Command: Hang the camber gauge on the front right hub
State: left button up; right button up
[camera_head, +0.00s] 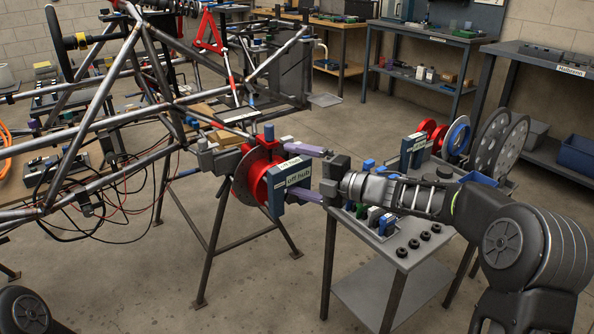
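The camber gauge (276,198) is a blue-grey block with a label reading "off hub". It is at the centre, in front of the red hub and its grey disc (243,184) at the chassis corner. My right gripper (290,170) comes in from the right, its purple fingers apart with the gauge between them, and appears shut on it. My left gripper is not in view.
The tube chassis (110,118) rests on trestle stands (214,240) at the left, with loose cables below. A small bench (385,243) under my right arm holds black knobs, small blocks and another labelled blue-grey block (406,152). Shelving stands behind. Floor between is clear.

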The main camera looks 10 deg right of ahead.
jog(key=v, duration=0.7)
jog(key=shift+s+d+p, duration=0.3)
jog(key=shift+s, duration=0.05)
jog(key=shift+r, duration=0.1)
dwell(0.4)
